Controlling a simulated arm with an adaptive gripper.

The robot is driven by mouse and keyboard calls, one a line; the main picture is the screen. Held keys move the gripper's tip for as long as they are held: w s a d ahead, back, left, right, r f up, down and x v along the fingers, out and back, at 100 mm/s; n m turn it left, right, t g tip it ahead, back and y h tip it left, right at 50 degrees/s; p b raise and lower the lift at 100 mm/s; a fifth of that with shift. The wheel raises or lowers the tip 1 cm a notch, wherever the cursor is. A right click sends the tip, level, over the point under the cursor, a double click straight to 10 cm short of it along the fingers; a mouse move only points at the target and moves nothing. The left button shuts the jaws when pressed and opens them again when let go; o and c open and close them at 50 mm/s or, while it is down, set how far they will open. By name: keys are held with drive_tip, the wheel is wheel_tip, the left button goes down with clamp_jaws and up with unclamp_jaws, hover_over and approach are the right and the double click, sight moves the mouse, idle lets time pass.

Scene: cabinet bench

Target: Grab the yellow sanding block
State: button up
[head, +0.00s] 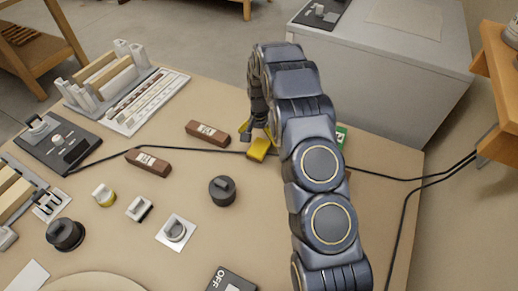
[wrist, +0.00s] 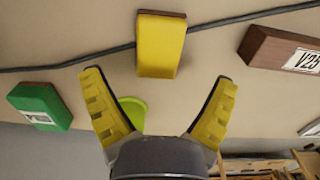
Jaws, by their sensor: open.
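The yellow sanding block (head: 259,148) lies on the bench top beside a black cable, close to my gripper's tip in the head view. In the wrist view the yellow block (wrist: 161,45) is ahead of and between the fingers, apart from them. My gripper (wrist: 160,88) is open, with yellow ribbed fingers spread wide and nothing between the tips. In the head view my arm hides much of the gripper (head: 251,134), which is just above the block.
A green block (wrist: 40,107) lies left and a brown labelled block (wrist: 283,50) right in the wrist view. A lime round thing (wrist: 132,110) shows behind the left finger. Another brown block (head: 148,162) and a dark knob (head: 222,190) lie nearby. The black cable (head: 205,149) crosses the bench.

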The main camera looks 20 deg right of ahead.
sight(259, 147)
wheel_tip(259, 147, down, 5)
drive_tip(key=shift+s+r, duration=0.15)
drive_tip(key=shift+r, duration=0.05)
drive_tip(key=c, duration=1.2)
drive_tip(key=shift+r, duration=0.1)
